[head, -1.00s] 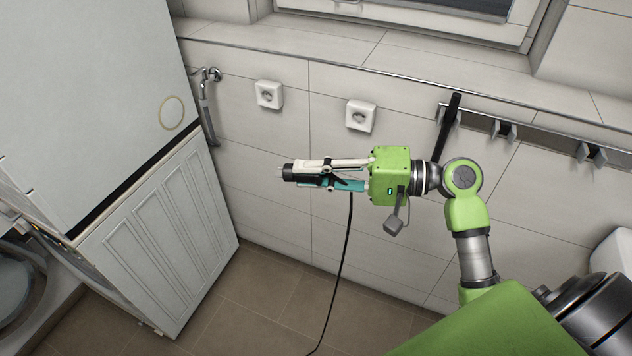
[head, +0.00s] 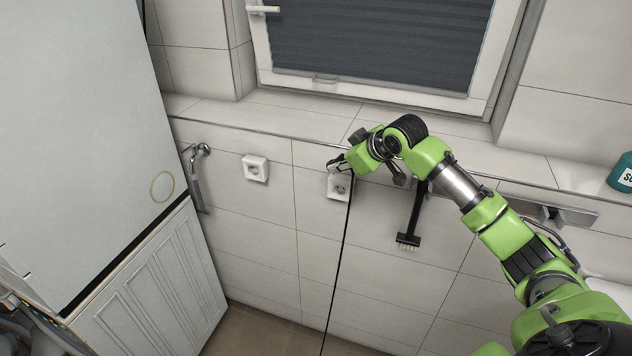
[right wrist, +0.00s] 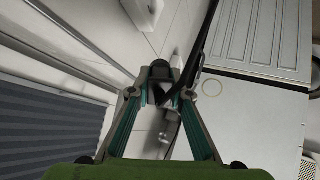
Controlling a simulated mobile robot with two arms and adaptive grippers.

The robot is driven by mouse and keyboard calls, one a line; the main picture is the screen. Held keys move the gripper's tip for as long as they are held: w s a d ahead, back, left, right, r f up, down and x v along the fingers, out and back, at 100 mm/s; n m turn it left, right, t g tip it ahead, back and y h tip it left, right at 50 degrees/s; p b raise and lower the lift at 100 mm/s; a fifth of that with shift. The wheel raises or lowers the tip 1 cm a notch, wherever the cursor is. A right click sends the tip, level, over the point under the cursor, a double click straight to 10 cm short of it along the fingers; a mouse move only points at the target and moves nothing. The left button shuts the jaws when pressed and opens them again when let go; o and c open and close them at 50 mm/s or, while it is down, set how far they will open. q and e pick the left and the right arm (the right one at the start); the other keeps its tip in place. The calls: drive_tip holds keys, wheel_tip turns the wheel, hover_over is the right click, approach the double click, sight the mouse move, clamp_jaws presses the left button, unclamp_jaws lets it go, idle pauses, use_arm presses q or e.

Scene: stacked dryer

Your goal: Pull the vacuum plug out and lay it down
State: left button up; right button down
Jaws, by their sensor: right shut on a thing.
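My right gripper (head: 340,163) is at the tiled wall, just above the right white socket (head: 338,187) in the head view. It is shut on the black vacuum plug, which shows between the fingertips in the right wrist view (right wrist: 160,72). The plug is small and mostly hidden by the fingers in the head view. Its black cord (head: 341,255) hangs down from the gripper, passes in front of the wall and reaches the floor. My left gripper is not in view.
A second white socket (head: 255,168) is further left. A tiled ledge (head: 300,122) runs under the window (head: 380,45). A black brush (head: 413,215) hangs from a wall rail (head: 550,208). A tall white appliance (head: 85,120) stands left. Some brown floor (head: 265,335) shows below.

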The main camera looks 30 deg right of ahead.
drive_tip(key=d+r+h+p, duration=0.1)
drive_tip(key=d+r, duration=0.2)
drive_tip(key=d, duration=0.4)
drive_tip(key=d+r+h+p, duration=0.1)
drive_tip(key=d+r, duration=0.2)
drive_tip(key=d, duration=0.4)
drive_tip(key=d+r+n+t+h+p, duration=0.1)
drive_tip(key=d+r, duration=0.2)
drive_tip(key=d, duration=0.4)
drive_tip(key=shift+d+r, duration=0.15)
drive_tip(key=shift+d, duration=0.05)
drive_tip(key=shift+s+h, duration=0.15)
drive_tip(key=shift+h, duration=0.15)
drive_tip(key=shift+f+b, duration=1.2)
drive_tip(key=shift+f, duration=2.15)
drive_tip(key=c, duration=1.8)
unclamp_jaws()
